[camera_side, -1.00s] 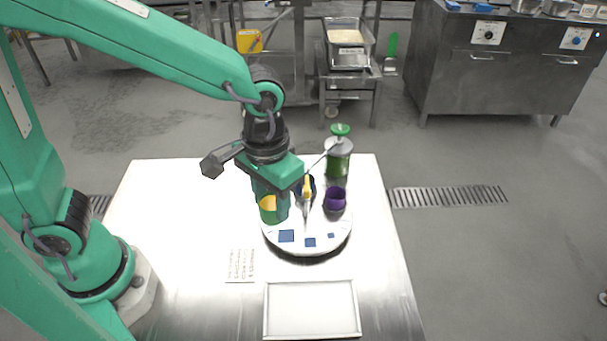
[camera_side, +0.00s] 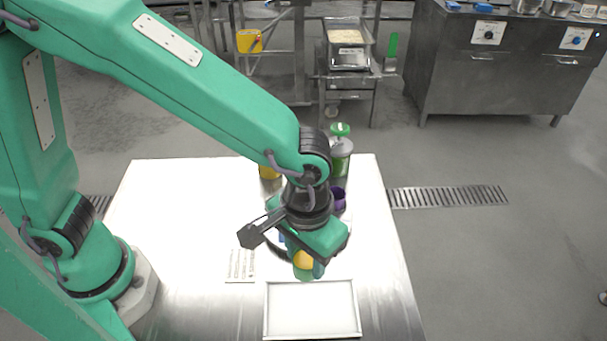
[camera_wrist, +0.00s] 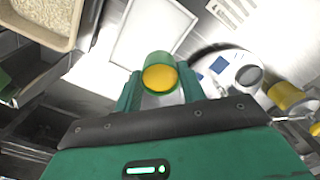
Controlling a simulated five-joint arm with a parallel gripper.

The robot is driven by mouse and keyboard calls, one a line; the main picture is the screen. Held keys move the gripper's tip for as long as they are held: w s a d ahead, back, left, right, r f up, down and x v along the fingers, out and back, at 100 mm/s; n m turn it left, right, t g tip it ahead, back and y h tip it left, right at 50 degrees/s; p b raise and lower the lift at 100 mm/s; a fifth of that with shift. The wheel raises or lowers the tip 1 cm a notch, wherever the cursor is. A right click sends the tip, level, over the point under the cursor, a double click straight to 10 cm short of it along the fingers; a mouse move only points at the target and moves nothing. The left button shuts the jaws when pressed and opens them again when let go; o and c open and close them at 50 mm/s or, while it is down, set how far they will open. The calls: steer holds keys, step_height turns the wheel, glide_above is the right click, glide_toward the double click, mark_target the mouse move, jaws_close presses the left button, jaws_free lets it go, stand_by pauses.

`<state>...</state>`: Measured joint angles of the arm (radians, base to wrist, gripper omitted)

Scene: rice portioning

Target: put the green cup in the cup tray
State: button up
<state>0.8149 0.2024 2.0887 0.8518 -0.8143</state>
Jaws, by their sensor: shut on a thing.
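The green cup (camera_side: 304,275) is in my gripper (camera_side: 302,267), held above the table near the far edge of the cup tray in the side view. In the wrist view the green cup (camera_wrist: 156,60) sits between the two fingers of my gripper (camera_wrist: 158,84), with yellow showing in its opening. The cup tray (camera_side: 312,312) is a pale, shallow, empty rectangle with a metal rim at the front of the table. The cup tray (camera_wrist: 152,30) also shows beyond the cup in the wrist view. The cup's exact height is hard to tell.
A round white turntable (camera_wrist: 216,64) with blue squares is partly hidden behind my gripper in the side view. A purple cup (camera_side: 339,198), a green-topped dispenser (camera_side: 341,155) and a yellow container (camera_side: 268,172) stand farther back. A printed card (camera_side: 241,265) lies left of the turntable.

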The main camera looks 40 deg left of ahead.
mark_target(311, 309)
steer(key=shift+s+d+f, duration=0.2)
steer(key=shift+d+f, duration=0.2)
steer(key=shift+f, duration=1.1)
steer(key=shift+s+d+f, duration=0.15)
steer(key=shift+d+f, duration=0.2)
steer(key=shift+f, duration=1.15)
steer(key=shift+s+d+f, duration=0.2)
steer(key=shift+d+f, duration=0.2)
steer(key=shift+f, duration=1.1)
steer(key=shift+f, duration=0.15)
steer(key=o, duration=1)
step_height(311, 309, up, 12)
steer(key=shift+r, duration=0.15)
